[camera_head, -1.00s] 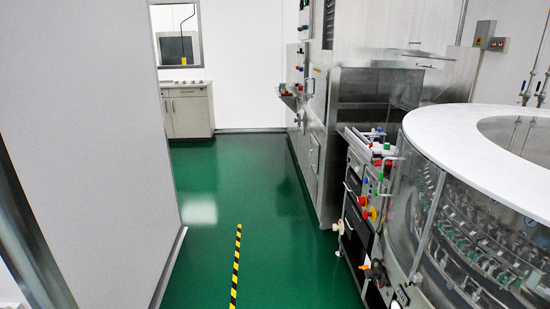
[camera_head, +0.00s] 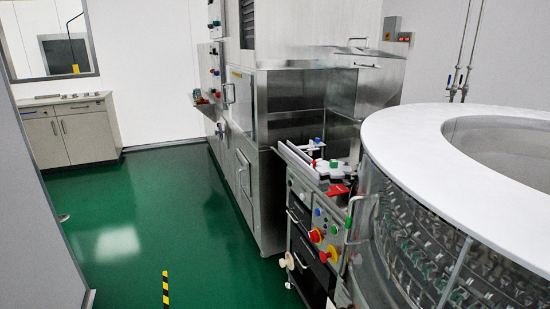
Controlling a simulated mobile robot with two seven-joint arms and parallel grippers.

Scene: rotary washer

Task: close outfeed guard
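The rotary washer (camera_head: 470,145) stands at the right, a round machine with a white ring top and clear curved sides over rows of small metal parts. At its left is an outfeed section (camera_head: 318,195) with a low tray, red and dark parts and a control panel with green, yellow and red buttons. A thin metal handle (camera_head: 352,215) shows beside the panel. I cannot tell which piece is the outfeed guard, or whether it is open. Neither of my grippers is in view.
A steel cabinet machine (camera_head: 255,150) stands behind the outfeed section. A low cupboard (camera_head: 68,130) is at the back left under a window. A light wall panel edge (camera_head: 45,225) is at the left. Green floor (camera_head: 165,220) with a yellow-black stripe (camera_head: 166,288) is clear between.

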